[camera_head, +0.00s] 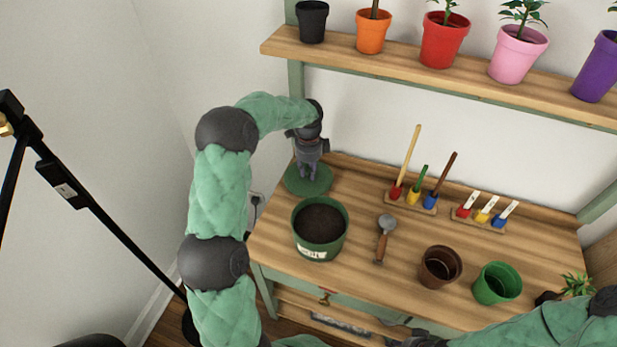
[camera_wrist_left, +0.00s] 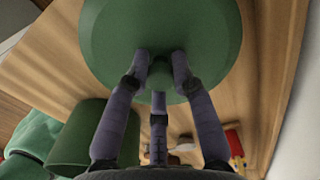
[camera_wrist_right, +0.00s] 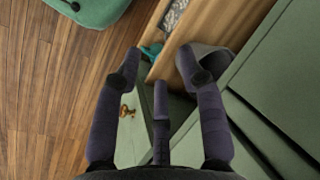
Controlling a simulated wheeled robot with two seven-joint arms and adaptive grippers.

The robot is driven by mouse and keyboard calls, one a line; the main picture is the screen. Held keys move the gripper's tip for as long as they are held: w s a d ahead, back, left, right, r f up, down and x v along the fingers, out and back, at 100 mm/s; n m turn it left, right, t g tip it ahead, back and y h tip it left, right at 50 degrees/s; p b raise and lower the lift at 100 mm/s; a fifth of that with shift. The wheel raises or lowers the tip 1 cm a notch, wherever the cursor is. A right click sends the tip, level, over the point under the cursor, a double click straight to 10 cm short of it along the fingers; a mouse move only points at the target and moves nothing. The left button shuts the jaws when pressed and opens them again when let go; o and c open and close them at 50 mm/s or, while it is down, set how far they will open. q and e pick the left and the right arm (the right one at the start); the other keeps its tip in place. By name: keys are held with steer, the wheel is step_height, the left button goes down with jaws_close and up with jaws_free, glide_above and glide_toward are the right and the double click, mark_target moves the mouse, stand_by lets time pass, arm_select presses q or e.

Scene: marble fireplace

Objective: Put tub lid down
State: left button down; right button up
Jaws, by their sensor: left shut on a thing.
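The round green tub lid (camera_head: 296,183) is at the back left of the wooden bench; I cannot tell whether it rests on the wood or hovers just above. My left gripper (camera_head: 307,172) points down over it, shut on its knob. In the left wrist view the lid (camera_wrist_left: 160,25) fills the top, with the fingers (camera_wrist_left: 160,68) around the knob. The green tub (camera_head: 320,250), open and full of dark soil, stands in front of the lid. My right gripper (camera_wrist_right: 160,65) is open and empty, low by the bench front.
A scoop (camera_head: 383,238) lies right of the tub. A brown pot (camera_head: 440,267) and a green pot (camera_head: 497,284) stand further right. Racks with tools (camera_head: 411,199) and labels (camera_head: 482,217) line the back. A shelf (camera_head: 430,72) of potted plants hangs above.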

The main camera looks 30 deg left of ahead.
mark_target(308, 170)
arm_select(q)
step_height(308, 170, down, 2)
steer(key=shift+f+b, duration=0.2)
steer(key=shift+b, duration=0.1)
steer(key=shift+r, duration=0.1)
steer(key=c, duration=1.1)
jaws_free()
steer(key=shift+f, duration=0.2)
steer(key=shift+o, duration=0.2)
step_height(308, 170, up, 8)
steer(key=p, duration=0.3)
